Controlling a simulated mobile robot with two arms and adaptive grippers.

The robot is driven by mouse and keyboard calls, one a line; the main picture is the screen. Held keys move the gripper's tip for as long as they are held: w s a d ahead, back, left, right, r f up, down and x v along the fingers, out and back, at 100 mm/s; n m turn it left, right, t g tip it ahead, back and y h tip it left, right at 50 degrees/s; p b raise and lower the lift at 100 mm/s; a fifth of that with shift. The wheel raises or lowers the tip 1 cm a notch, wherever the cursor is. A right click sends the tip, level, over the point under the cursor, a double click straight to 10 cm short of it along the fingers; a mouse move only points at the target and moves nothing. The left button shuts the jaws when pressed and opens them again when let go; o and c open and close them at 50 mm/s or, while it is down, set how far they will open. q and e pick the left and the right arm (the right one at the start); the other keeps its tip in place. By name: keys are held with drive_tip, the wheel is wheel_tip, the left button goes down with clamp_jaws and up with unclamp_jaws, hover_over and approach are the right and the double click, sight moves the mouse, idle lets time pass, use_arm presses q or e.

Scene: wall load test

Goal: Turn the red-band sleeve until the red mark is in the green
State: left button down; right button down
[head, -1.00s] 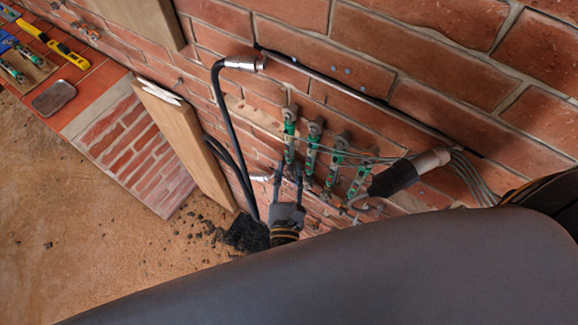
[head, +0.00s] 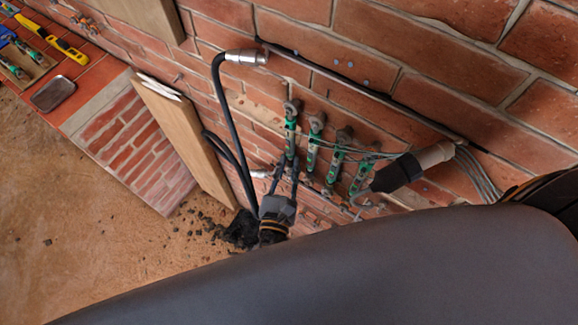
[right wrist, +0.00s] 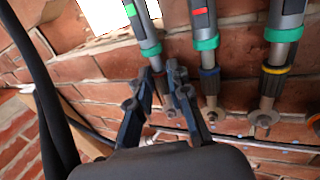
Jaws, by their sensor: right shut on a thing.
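Several grey rods with green collars hang in a row on the brick wall, each with a sleeve at its lower end. My right gripper (head: 284,172) is at the leftmost rod (head: 290,128). A green mark shows in this rod's window (right wrist: 130,10). The second rod (right wrist: 203,25) shows a red mark and has a blue-band sleeve. The third has a yellow-band sleeve (right wrist: 273,85). My left gripper is out of view.
A black hose (head: 226,120) with a metal end curves down just left of my right gripper. A dark-and-tan cylinder (head: 412,167) with cables is right of the rods. A wooden board (head: 183,140) leans at left. Tools lie far left; rubble lies below.

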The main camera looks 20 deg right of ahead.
drive_tip(key=c, duration=1.5)
unclamp_jaws()
drive_tip(key=v, duration=1.2)
drive_tip(key=shift+f, duration=0.1)
